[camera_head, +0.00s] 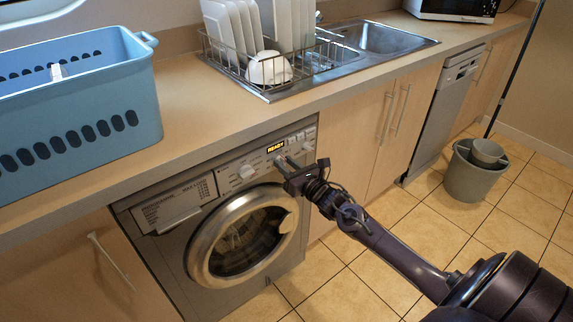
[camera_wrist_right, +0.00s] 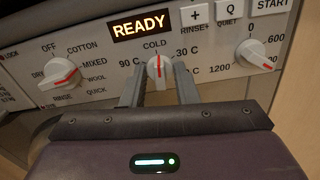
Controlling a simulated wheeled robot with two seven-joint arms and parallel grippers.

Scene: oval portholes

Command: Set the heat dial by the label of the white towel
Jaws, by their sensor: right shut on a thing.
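The washing machine (camera_head: 240,236) stands under the counter with its round door closed. In the right wrist view its heat dial (camera_wrist_right: 159,66) is a white knob with a red mark pointing up at COLD; 30 C is to its right and 90 C to its left. My right gripper (camera_wrist_right: 160,80) has one finger on each side of this dial and is shut on it. In the head view the gripper (camera_head: 283,165) is at the control panel and largely covers the dial. I cannot identify a white towel or read its label. My left gripper is out of view.
A display (camera_wrist_right: 142,25) reads READY. The program dial (camera_wrist_right: 62,73) and the spin dial (camera_wrist_right: 257,55) flank the heat dial. A blue basket (camera_head: 75,115) and a dish rack (camera_head: 265,72) stand on the counter. A grey bucket (camera_head: 470,180) is on the floor.

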